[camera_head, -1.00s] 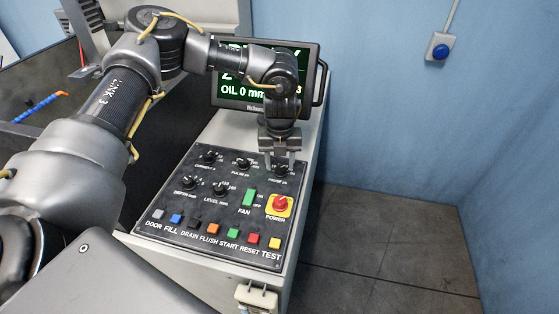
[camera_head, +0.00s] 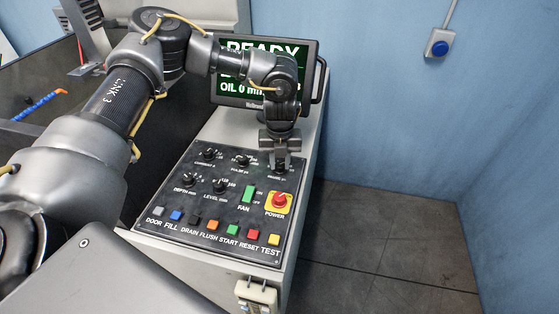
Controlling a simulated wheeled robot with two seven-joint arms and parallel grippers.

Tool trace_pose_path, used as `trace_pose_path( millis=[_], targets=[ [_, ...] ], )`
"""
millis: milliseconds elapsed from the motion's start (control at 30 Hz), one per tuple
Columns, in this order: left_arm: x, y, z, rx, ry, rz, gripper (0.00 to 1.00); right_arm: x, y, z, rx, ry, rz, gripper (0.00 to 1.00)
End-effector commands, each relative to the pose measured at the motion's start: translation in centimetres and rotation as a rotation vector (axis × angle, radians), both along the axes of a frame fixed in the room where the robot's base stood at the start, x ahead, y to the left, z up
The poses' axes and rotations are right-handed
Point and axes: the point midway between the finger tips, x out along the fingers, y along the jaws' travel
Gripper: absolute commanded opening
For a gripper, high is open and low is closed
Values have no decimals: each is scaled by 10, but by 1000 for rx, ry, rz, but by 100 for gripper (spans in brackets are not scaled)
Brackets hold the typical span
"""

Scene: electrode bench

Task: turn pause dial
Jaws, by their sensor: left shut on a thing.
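The pause dial (camera_head: 279,168) is a black knob at the upper right of the black control panel (camera_head: 150,207). Its label below is only partly legible. My left gripper (camera_head: 281,163) reaches down over the dial from above, with its fingers shut on it. The fingers hide much of the knob, so its pointer cannot be read. My right gripper is not in view.
Other black knobs, including the pulse dial (camera_head: 242,160) and the level dial (camera_head: 219,186), sit nearby. A red power knob (camera_head: 280,199) and green fan switch (camera_head: 249,194) lie below. The screen (camera_head: 232,87) behind my wrist reads READY.

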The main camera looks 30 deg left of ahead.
Motion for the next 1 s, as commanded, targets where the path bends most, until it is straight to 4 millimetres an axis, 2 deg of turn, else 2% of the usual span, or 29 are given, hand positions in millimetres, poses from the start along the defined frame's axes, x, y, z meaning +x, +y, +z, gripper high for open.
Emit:
trace_pose_path(
  millis=[700, 1000],
  targets=[
    [0, 1, 1, 2, -1, 416, 4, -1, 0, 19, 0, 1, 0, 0],
    [0, 1, 0, 3, -2, 503, 4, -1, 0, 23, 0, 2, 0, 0]
  ],
)
